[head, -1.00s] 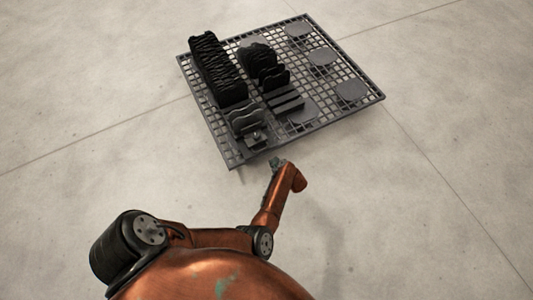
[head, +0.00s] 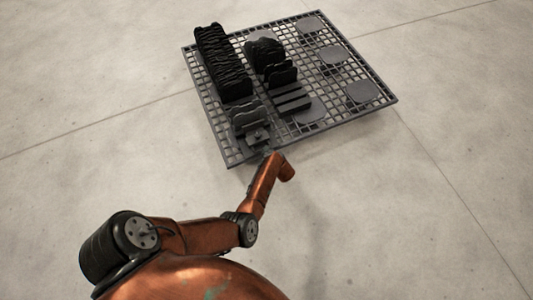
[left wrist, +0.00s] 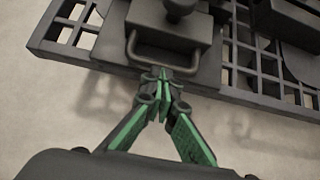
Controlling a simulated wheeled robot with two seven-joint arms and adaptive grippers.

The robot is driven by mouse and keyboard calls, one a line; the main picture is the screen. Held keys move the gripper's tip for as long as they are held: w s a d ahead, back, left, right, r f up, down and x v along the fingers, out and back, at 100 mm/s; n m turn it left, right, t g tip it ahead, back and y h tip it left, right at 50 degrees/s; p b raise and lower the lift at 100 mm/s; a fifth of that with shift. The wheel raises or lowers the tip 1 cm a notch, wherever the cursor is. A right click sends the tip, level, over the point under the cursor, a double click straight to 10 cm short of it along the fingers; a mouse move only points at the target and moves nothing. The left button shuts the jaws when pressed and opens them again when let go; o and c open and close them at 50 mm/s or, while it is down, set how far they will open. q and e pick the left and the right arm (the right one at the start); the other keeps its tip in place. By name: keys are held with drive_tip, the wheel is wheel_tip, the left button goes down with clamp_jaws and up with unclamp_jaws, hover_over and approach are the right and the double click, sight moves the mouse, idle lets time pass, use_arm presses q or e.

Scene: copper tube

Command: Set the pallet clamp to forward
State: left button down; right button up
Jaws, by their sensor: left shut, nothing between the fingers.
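The pallet clamp (head: 257,136) is a dark block at the near left corner of the grid pallet (head: 232,157). In the left wrist view the clamp block (left wrist: 170,37) has a round knob (left wrist: 180,8) on top and a U-shaped bar handle (left wrist: 140,52) on the side facing me. My left gripper (left wrist: 162,76) has green and dark fingers that meet at the tips, right at the handle's bar. Nothing shows held between them; I cannot tell if they touch the bar. In the head view my left gripper (head: 267,152) is small and partly hidden by its own wrist.
The pallet carries a tall black ribbed stack (head: 222,65), dark rounded plates (head: 265,57), wavy plates (head: 248,114) near the clamp, and several flat grey pads (head: 333,55). Bare concrete floor (head: 400,230) surrounds it.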

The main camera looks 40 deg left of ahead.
sight(260, 145)
use_arm(q)
drive_tip(key=a, duration=0.1)
drive_tip(key=w+a, duration=0.1)
drive_tip(key=a, duration=0.1)
drive_tip(key=shift+w+b, duration=0.1)
drive_tip(key=shift+b, duration=0.2)
use_arm(e)
drive_tip(key=shift+w+a+f+t, duration=0.3)
drive_tip(key=shift+w+f, duration=0.1)
